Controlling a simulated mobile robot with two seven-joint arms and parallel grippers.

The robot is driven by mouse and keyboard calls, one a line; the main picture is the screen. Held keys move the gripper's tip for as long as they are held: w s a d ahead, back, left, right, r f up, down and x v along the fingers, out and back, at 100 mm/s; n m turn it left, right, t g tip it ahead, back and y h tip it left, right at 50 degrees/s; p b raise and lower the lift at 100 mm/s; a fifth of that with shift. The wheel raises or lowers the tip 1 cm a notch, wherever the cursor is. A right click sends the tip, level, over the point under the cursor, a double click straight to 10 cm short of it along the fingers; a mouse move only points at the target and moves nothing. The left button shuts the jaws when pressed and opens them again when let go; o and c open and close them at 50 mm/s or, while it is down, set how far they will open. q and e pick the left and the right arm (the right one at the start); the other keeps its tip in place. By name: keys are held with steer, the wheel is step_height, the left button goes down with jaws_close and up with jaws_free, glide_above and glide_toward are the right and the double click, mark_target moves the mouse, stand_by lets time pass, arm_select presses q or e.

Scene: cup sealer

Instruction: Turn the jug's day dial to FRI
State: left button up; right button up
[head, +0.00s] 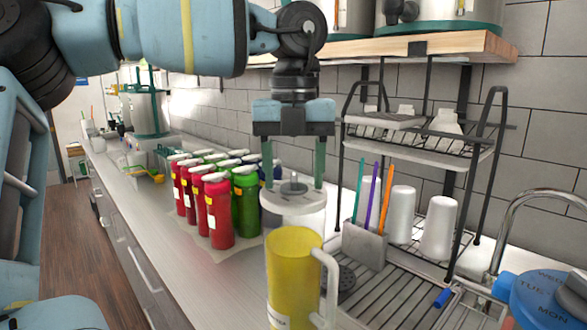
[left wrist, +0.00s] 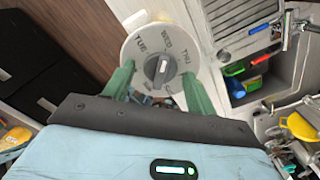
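The jug (head: 292,275) has a yellow body and a white handle on its right, and stands upright on the counter. Its white lid carries a round day dial (head: 293,190), which also shows in the left wrist view (left wrist: 143,58). There TUE, WED and THU can be read around a grey knob (left wrist: 160,70); other letters are partly hidden or too small. The knob has a white mark on its upper side, towards WED. My left gripper (head: 292,185) points down over the lid, open, with its green fingers spread on either side of the knob. I cannot tell whether they touch it. My right gripper is out of view.
Several red and green bottles (head: 220,212) stand left of the jug. To its right are a pen holder (head: 364,245), white cups (head: 438,228) and a wire rack (head: 470,150). A blue part with day letters (head: 545,298) shows at lower right. The counter front at left is clear.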

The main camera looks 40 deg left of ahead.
arm_select(q)
steer(key=c, duration=0.8)
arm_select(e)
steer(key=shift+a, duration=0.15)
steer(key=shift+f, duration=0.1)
arm_select(q)
steer(key=shift+w+f+m+b, duration=0.15)
steer(key=shift+m+b, duration=0.55)
steer(key=shift+m, duration=0.8)
steer(key=m, duration=0.2)
steer(key=shift+m+b, duration=0.35)
steer(key=shift+m, duration=0.05)
steer(key=m, duration=0.2)
steer(key=shift+m, duration=0.3)
steer(key=m, duration=0.4)
steer(key=shift+m+b, duration=0.3)
steer(key=shift+b, duration=0.1)
steer(key=m, duration=0.6)
steer(key=shift+a+r+m, duration=0.1)
steer(key=shift+r+m, duration=0.1)
steer(key=shift+m, duration=0.1)
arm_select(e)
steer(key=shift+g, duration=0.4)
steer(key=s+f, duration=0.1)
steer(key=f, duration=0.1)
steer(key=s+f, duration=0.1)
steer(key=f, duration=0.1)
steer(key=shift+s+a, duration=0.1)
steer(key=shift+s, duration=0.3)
